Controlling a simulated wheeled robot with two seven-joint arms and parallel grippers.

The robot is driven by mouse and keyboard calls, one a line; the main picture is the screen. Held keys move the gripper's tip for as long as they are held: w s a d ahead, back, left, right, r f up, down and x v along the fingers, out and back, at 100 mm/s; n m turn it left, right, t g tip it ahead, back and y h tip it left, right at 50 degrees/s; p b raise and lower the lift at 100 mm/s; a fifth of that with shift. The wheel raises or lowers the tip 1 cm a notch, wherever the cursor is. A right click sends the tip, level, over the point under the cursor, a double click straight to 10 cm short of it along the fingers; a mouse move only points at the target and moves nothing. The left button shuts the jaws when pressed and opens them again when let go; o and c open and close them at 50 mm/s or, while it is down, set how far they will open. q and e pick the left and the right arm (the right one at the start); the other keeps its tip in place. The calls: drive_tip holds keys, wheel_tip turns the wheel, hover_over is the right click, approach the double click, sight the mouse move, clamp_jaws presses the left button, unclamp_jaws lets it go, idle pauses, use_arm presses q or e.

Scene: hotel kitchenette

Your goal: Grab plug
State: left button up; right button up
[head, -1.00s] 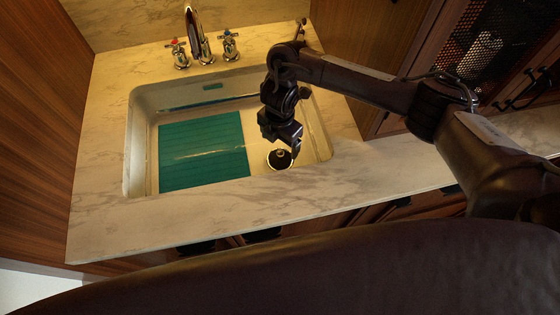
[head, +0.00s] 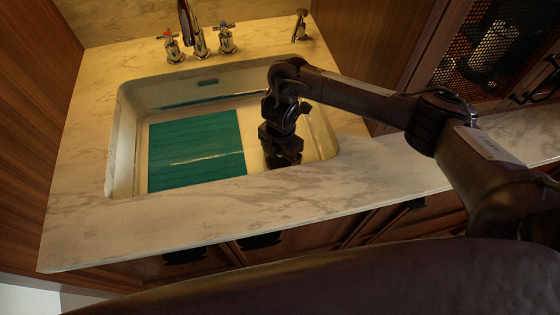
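The white sink (head: 122,150) is set into the marble counter. My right arm comes in from the right and reaches down into the sink's right side. My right gripper (head: 283,161) is low over the sink floor, where the drain lies. The plug is hidden behind the gripper and wrist now; a round dark drain with a small light knob showed there earlier. I cannot see the fingertips clearly, nor whether they touch or hold anything. My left gripper is not in view.
A teal ribbed mat (head: 197,150) lies in the sink's left part. A chrome faucet (head: 190,28) with two handles stands behind, and a small metal fixture (head: 299,25) stands at back right. The marble counter (head: 120,228) in front is bare. The sink's front rim is close to my forearm.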

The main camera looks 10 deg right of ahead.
drive_tip(key=shift+r, duration=0.1)
drive_tip(key=c, duration=1)
drive_tip(key=shift+r, duration=0.15)
drive_tip(key=shift+c, duration=0.2)
